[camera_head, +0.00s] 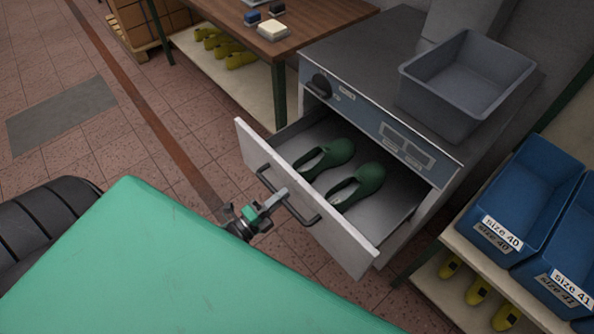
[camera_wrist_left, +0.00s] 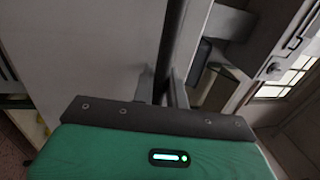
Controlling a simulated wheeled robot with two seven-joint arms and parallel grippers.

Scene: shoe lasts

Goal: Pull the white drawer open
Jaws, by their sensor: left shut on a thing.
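The white drawer (camera_head: 300,195) of a grey cabinet is pulled well out, and its inside shows. Two green shoe lasts (camera_head: 357,187) lie in it. A dark bar handle (camera_head: 304,217) runs across the drawer front. My left gripper (camera_head: 272,203) is shut on this handle near its middle. In the left wrist view, the handle (camera_wrist_left: 175,45) runs up from between the fingers, with the pale drawer front beside it. My right gripper is not in view.
A grey bin (camera_head: 465,85) stands on the cabinet. Blue bins (camera_head: 525,195) marked size 40 and size 41 sit on a shelf at the right. A wooden table (camera_head: 275,35) stands behind. Tiled floor is clear at the left.

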